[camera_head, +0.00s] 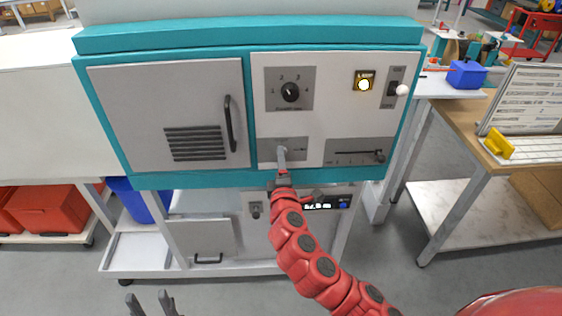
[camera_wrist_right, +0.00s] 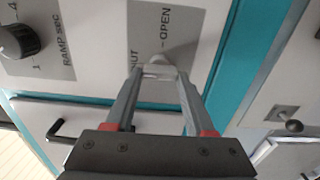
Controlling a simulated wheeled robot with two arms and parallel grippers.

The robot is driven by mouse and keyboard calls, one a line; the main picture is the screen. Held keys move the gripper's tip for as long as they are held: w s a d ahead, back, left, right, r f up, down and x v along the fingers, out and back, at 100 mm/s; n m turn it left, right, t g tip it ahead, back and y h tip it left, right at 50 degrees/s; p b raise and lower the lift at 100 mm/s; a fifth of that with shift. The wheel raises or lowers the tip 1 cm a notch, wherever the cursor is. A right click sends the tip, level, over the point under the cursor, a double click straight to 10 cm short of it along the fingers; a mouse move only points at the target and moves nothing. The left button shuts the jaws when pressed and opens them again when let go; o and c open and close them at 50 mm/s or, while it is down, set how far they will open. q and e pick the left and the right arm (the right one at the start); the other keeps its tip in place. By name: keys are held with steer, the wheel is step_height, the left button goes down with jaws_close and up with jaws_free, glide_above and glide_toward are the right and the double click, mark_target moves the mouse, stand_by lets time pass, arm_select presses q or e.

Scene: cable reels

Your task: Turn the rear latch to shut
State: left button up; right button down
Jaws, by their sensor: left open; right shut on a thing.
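The latch (camera_wrist_right: 158,61) is a small light-coloured piece on a grey plate marked OPEN, with another label partly hidden that ends in "UT". In the head view this plate (camera_head: 300,144) is at the lower left of the white control panel. My right gripper (camera_head: 282,154) reaches up to it from below and is shut on the latch; the fingertips also show in the right wrist view (camera_wrist_right: 158,72). The fingers cover much of the latch, so its exact angle is unclear. My left gripper (camera_head: 148,297) is open and empty at the bottom left, away from the cabinet.
The teal cabinet (camera_head: 250,35) has a grey vented door (camera_head: 165,95) with a black handle (camera_head: 230,124) left of the panel. A rotary knob (camera_head: 290,92) sits above the latch plate, a slider (camera_head: 379,155) to its right. A lower unit (camera_head: 200,240) stands beneath.

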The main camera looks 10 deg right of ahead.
steer(key=shift+c, duration=1.3)
jaws_free()
steer(key=shift+s, duration=0.15)
steer(key=s+a+p, duration=0.3)
steer(key=s+p, duration=0.1)
steer(key=s, duration=1.3)
steer(key=shift+w, duration=0.1)
